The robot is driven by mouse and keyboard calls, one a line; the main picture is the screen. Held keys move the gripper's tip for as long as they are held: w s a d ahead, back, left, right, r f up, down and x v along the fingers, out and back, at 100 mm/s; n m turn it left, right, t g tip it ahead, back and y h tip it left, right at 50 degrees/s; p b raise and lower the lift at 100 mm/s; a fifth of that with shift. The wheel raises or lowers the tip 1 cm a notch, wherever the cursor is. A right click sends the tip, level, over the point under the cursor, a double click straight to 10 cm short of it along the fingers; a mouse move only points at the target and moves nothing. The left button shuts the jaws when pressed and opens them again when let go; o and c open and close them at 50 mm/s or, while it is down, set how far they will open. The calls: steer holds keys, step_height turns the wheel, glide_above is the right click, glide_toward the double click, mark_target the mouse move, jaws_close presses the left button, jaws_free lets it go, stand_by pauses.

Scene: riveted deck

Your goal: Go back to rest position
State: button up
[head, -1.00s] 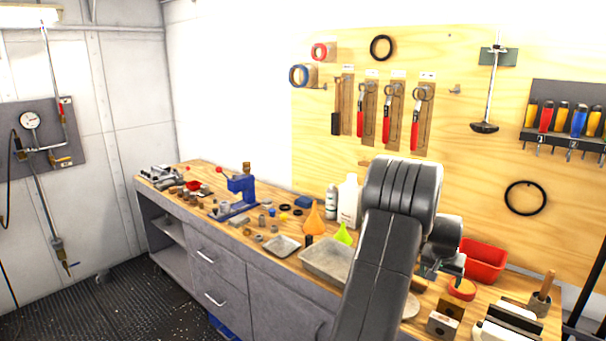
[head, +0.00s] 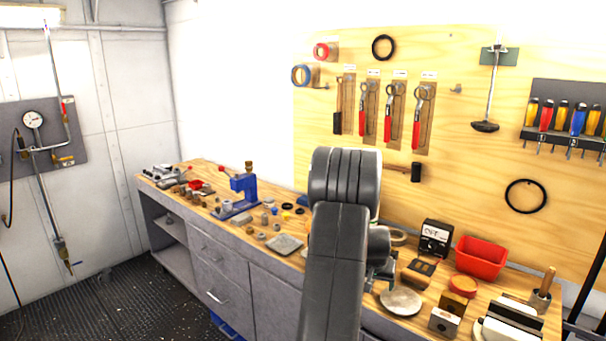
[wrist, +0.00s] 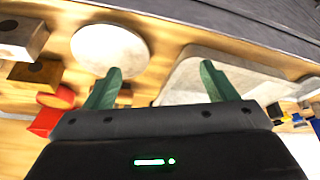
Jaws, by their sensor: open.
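My gripper (wrist: 158,84) shows in the wrist view with its two green fingers spread apart and nothing between them. It hangs over the wooden workbench (wrist: 160,25), with a round pale disc (wrist: 108,50) to the left and a grey tray (wrist: 235,65) to the right. In the head view my arm stands in front of the bench and mostly hides the gripper. The round disc (head: 401,301) lies on the bench just right of the arm. The larger grey tray is hidden behind the arm in the head view.
A red bin (head: 481,258), a black box (head: 435,238) and small blocks crowd the bench right of my arm. A blue press (head: 240,192) and many small parts stand left. Tools hang on the wooden board (head: 460,150) behind. The dark floor (head: 120,300) at left is clear.

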steer(key=shift+a+f+n, duration=0.15)
steer(key=shift+a+f, duration=0.1)
steer(key=shift+a, duration=0.7)
steer(key=shift+a+f+n, duration=0.15)
steer(key=shift+a+f, duration=0.05)
steer(key=shift+a, duration=0.75)
steer(key=shift+s, duration=0.1)
